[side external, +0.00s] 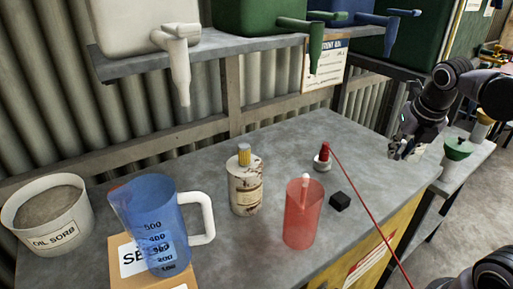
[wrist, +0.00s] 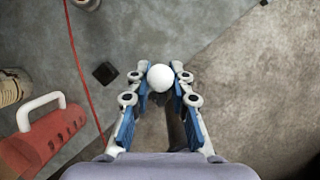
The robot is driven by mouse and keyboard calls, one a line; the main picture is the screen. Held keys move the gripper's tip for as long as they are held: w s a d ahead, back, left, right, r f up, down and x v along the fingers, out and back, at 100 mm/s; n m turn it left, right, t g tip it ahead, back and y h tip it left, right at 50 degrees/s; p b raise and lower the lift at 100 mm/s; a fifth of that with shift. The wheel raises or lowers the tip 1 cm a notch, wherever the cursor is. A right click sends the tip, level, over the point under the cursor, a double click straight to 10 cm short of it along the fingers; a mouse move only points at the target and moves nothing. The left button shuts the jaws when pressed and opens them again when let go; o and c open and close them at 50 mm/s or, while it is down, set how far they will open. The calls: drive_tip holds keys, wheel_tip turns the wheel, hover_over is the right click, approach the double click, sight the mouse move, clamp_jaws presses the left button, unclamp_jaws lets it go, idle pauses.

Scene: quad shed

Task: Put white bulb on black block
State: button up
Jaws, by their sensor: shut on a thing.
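The white bulb (wrist: 160,77) shows in the wrist view as a round white ball between my fingertips. My gripper (wrist: 160,86) is shut on it, with the blue-padded fingers at either side. In the side external view my gripper (side external: 402,150) hangs above the right end of the bench, and the bulb cannot be told clearly there. The black block (side external: 340,201) is a small dark cube on the grey bench top, left of and below my gripper. It also shows in the wrist view (wrist: 105,73), left of the bulb and apart from it.
A red translucent jug (side external: 303,222) stands just left of the block. A red-topped item (side external: 323,158) with a red cord (side external: 372,222) lies behind, and the cord passes by the block. A stained bottle (side external: 244,188) and a blue jug (side external: 160,225) stand farther left.

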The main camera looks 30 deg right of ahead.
drive_tip(key=shift+s+a, duration=0.15)
drive_tip(key=shift+a, duration=0.15)
hover_over(340, 195)
drive_tip(key=s, duration=0.1)
drive_tip(key=f, duration=0.6)
drive_tip(key=shift+s+a+f, duration=0.1)
drive_tip(key=shift+a+f, duration=0.2)
drive_tip(key=shift+f, duration=0.1)
drive_tip(key=shift+a+f, duration=0.1)
drive_tip(key=shift+f, duration=2)
drive_tip(key=shift+f, duration=0.2)
drive_tip(key=o, duration=0.8)
drive_tip(key=shift+c, duration=0.2)
drive_tip(key=shift+r, duration=0.1)
